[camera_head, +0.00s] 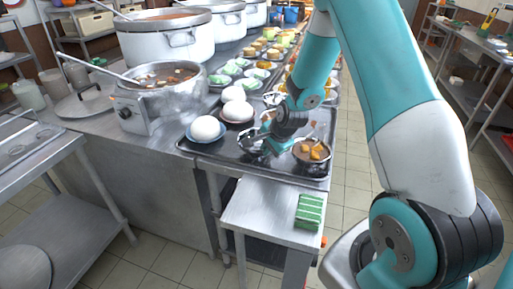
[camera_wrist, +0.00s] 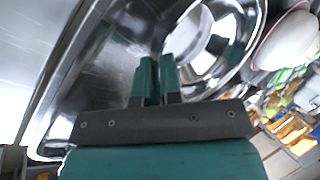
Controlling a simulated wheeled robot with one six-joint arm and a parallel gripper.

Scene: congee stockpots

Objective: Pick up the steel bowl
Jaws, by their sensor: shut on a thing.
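The steel bowl (camera_head: 248,145) is on the dark tray, close to its front edge, partly hidden by my gripper (camera_head: 266,147) in the head view. In the wrist view the shiny bowl (camera_wrist: 238,52) fills the upper middle, and my gripper's teal fingers (camera_wrist: 158,78) are close together at its rim. My gripper is shut on the bowl's rim. I cannot tell whether the bowl is clear of the tray.
A white bun on a blue plate (camera_head: 205,130) stands left of the bowl. Stockpots (camera_head: 165,42) stand behind left.

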